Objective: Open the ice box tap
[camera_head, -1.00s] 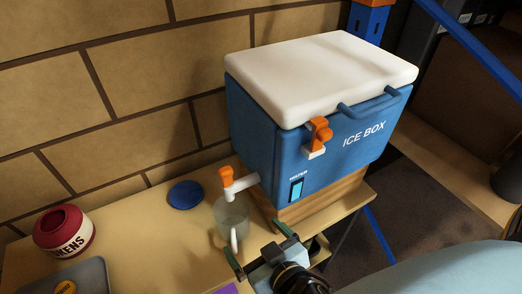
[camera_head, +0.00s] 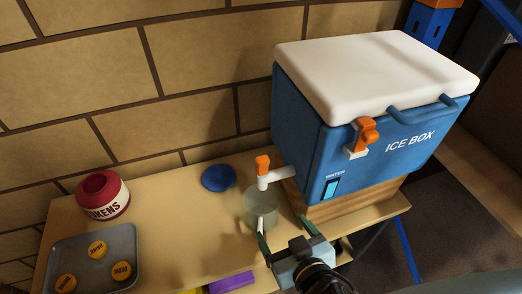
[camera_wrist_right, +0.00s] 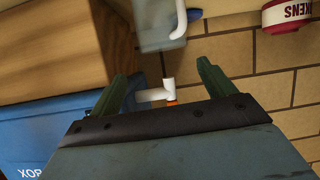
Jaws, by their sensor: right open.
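The blue ice box (camera_head: 318,150) with a white lid stands on a wooden block at the right of the table. Its white tap (camera_head: 276,179) has an orange lever (camera_head: 262,165) on top and juts out to the left. A clear mug (camera_head: 259,208) stands below the spout. My right gripper (camera_head: 285,236) is open and empty, in front of the mug and below the tap. In the right wrist view the tap (camera_wrist_right: 154,95) shows between and beyond the open fingers, its orange lever mostly hidden by the gripper. My left gripper is not in view.
A blue disc (camera_head: 218,178) lies behind the mug. A red pot (camera_head: 103,196) and a grey tray (camera_head: 121,240) with yellow tokens are at the left. A purple item (camera_head: 231,282) lies at the front edge. A brick wall stands behind.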

